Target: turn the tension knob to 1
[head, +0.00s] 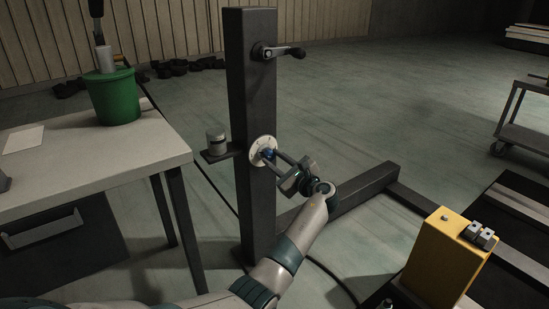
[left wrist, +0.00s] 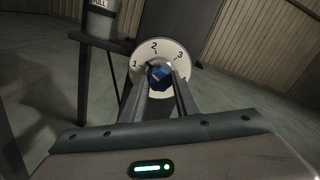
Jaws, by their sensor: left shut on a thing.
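The tension knob (left wrist: 158,75) is small and blue, at the centre of a white round dial (left wrist: 178,52) marked 1, 2 and 3. In the head view the dial (head: 262,143) is on the dark upright post (head: 250,80), and the knob (head: 268,153) shows at its middle. My left gripper (head: 274,158) reaches the dial with its fingers on either side of the knob and is shut on it. In the left wrist view the fingers (left wrist: 165,82) partly cover the knob, and I cannot tell for sure which number it points to. My right gripper is not in view.
A lever handle (head: 280,51) sticks out high on the post. A small shelf with a grey canister (head: 215,140) is left of the dial. A table (head: 110,160) with a green bucket (head: 112,97) stands at left, a yellow box (head: 435,262) at lower right.

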